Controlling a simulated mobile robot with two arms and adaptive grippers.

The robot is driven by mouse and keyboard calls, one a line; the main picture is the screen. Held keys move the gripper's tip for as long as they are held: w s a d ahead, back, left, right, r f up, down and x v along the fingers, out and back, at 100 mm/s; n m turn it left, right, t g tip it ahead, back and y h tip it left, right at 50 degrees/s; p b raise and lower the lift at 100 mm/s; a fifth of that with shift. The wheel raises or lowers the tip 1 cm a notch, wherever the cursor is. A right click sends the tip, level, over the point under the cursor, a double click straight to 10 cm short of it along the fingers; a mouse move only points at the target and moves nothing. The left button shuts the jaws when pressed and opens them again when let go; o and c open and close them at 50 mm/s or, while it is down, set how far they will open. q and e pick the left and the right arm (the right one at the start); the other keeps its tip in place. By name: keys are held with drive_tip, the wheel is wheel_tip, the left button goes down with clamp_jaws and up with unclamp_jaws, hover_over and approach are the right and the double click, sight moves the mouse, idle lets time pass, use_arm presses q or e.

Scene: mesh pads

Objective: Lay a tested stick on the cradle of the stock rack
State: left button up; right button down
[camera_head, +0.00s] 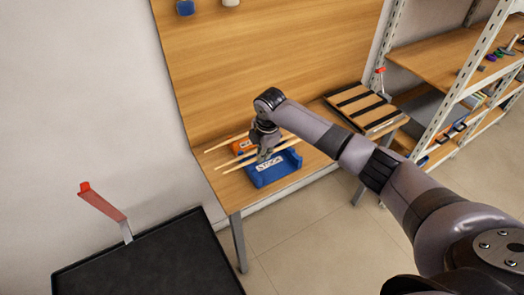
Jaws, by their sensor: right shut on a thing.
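A blue rack (288,168) with a white label stands on the wooden table. An orange holder (241,147) sits just behind it and to the left. Thin pale wooden sticks run slantwise here: one (225,144) lies by the orange holder, and others (234,170) cross at the blue rack. My right gripper (264,156) points down over the blue rack and is shut on a stick. The gripper hides the middle of the sticks, so I cannot tell whether the held stick touches the cradle. My left gripper is not in view.
A slatted wooden board (360,103) lies at the table's right end. A metal shelf (450,60) with small items stands at the right. A black tray (150,262) with a red upright piece (101,203) is at the lower left. The table's front left is bare.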

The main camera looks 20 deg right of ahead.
drive_tip(key=shift+f+b, duration=0.6)
drive_tip(key=shift+f, duration=0.1)
wheel_tip(320, 180, down, 3)
drive_tip(key=b, duration=0.3)
drive_tip(key=shift+f, duration=0.15)
drive_tip(key=shift+f+b, duration=0.3)
drive_tip(key=shift+b, duration=0.2)
drive_tip(key=shift+f+b, duration=0.3)
drive_tip(key=shift+f, duration=0.75)
drive_tip(key=c, duration=1.8)
unclamp_jaws()
drive_tip(key=shift+s, duration=0.15)
drive_tip(key=shift+o, duration=1.2)
drive_tip(key=shift+f, duration=0.1)
drive_tip(key=shift+r, duration=0.2)
wheel_tip(320, 180, up, 12)
drive_tip(key=s, duration=0.1)
drive_tip(key=shift+s+d+f, duration=0.15)
drive_tip(key=shift+s+f, duration=0.05)
drive_tip(key=shift+s, duration=0.2)
